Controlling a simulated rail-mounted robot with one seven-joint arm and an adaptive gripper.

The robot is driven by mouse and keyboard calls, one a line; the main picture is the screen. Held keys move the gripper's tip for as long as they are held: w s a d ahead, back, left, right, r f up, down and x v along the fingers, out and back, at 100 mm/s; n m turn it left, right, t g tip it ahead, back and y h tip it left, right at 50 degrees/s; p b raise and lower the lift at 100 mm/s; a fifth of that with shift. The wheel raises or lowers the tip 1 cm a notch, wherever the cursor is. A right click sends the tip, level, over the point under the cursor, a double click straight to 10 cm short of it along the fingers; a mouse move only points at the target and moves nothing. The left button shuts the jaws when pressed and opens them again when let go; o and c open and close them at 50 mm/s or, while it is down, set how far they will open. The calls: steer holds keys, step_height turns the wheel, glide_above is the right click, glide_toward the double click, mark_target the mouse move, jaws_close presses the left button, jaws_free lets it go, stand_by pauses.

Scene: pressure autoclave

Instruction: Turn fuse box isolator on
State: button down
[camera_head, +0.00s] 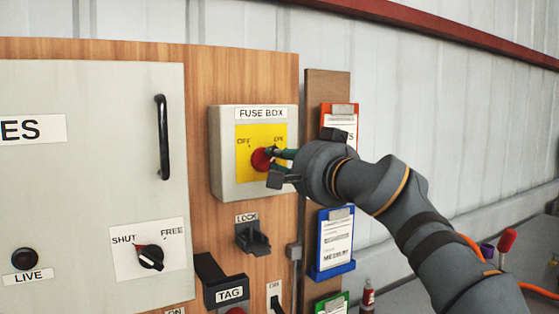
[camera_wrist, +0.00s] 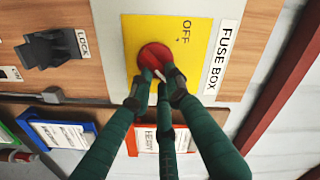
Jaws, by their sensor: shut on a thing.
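The fuse box (camera_head: 223,180) is a pale grey box with a yellow plate (camera_head: 248,140) marked OFF and ON, on the wooden board. Its red isolator knob (camera_head: 261,160) sits at the middle of the plate. In the wrist view the red knob (camera_wrist: 152,58) shows at the top centre, and the OFF mark is above and right of it. My gripper (camera_head: 277,158) reaches in from the right, and its green fingers (camera_wrist: 158,95) are shut on the red knob. The fingers cover part of the knob, so its exact pointing direction is hard to tell.
A LOCK fitting (camera_head: 253,238) and a TAG box (camera_head: 222,285) are below the fuse box. A cabinet door with a black handle (camera_head: 163,137) is at left. Document holders, orange (camera_head: 339,115) and blue (camera_head: 331,268), hang at right, close to my arm.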

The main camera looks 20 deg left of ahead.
stand_by(0.3)
steer(key=c, duration=1.7)
jaws_free()
steer(key=shift+o, duration=0.2)
steer(key=v, duration=0.7)
steer(key=shift+s+d, duration=0.2)
